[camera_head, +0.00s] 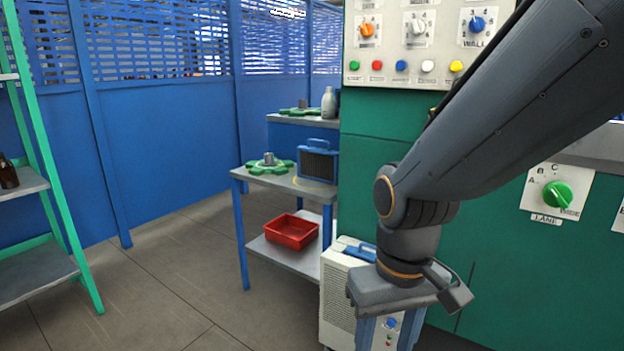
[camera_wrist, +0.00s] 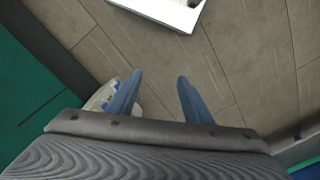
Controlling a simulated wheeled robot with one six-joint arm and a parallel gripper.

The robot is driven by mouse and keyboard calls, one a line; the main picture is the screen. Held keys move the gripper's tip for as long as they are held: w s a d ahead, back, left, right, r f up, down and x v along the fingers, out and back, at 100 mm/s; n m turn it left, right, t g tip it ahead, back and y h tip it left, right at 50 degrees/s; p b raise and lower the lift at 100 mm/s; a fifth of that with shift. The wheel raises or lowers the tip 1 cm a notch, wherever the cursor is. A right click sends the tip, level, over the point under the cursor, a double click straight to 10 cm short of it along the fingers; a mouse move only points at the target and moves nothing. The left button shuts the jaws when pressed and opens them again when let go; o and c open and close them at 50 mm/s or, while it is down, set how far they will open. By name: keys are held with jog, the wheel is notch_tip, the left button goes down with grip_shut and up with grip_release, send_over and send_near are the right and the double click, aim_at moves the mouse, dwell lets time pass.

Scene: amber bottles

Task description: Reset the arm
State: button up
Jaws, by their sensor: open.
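My arm comes in from the upper right of the head view and bends down to my gripper, which hangs at the bottom centre. The lower ends of its blue fingers are cut off there. In the wrist view my gripper (camera_wrist: 159,77) points down over the tiled floor, its two blue fingers apart with nothing between them. An amber bottle (camera_head: 8,173) stands on a shelf at the far left, partly cut off by the frame and well away from my gripper.
A white machine (camera_head: 340,296) stands close behind my gripper. A blue-legged table (camera_head: 262,181) holds a green part and a blue-framed box; a red tray (camera_head: 291,231) sits below. A green panel (camera_head: 385,155) fills the right. Floor at left is clear.

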jog(key=s+d+r+m+p, duration=0.1)
jog(key=d+r+m+p, duration=0.1)
jog(key=d+r+p, duration=0.6)
jog(key=shift+d+r+m+p, duration=0.3)
jog(key=shift+r+p, duration=0.6)
jog(key=shift+p, duration=1.8)
jog(key=shift+s, duration=0.1)
